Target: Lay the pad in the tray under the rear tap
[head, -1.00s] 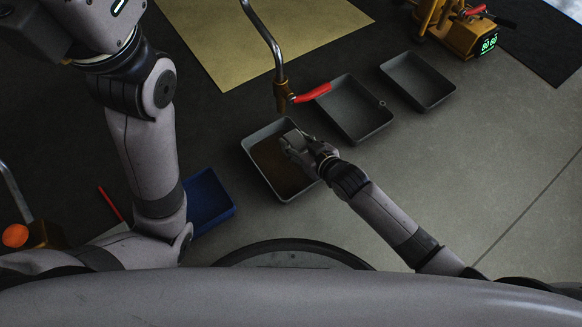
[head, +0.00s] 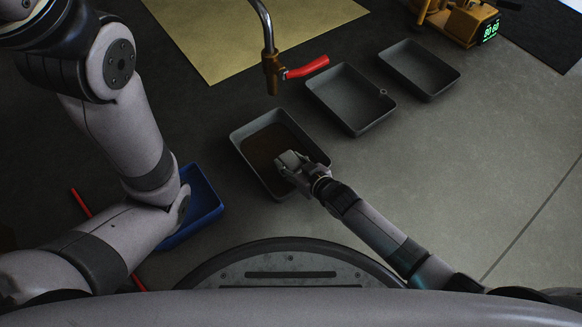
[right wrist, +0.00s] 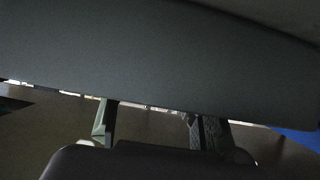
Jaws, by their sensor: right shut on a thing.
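A brass tap (head: 271,72) with a red lever hangs on a grey pipe at upper middle in the head view. A grey tray (head: 246,165) lies on the floor just below it in the picture, with brown content inside. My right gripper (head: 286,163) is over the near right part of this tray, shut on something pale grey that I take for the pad. In the right wrist view a broad grey surface (right wrist: 150,65) crosses the picture, and my two fingers run up to it; their tips are hidden. Its contact with the tray cannot be told. My left gripper is outside the view.
Two empty grey trays (head: 348,98) (head: 419,69) lie to the right. A blue tray (head: 202,205) is partly behind my left arm. A yellow mat (head: 250,30) and a yellow device (head: 462,22) with green digits lie farther back. The right floor is clear.

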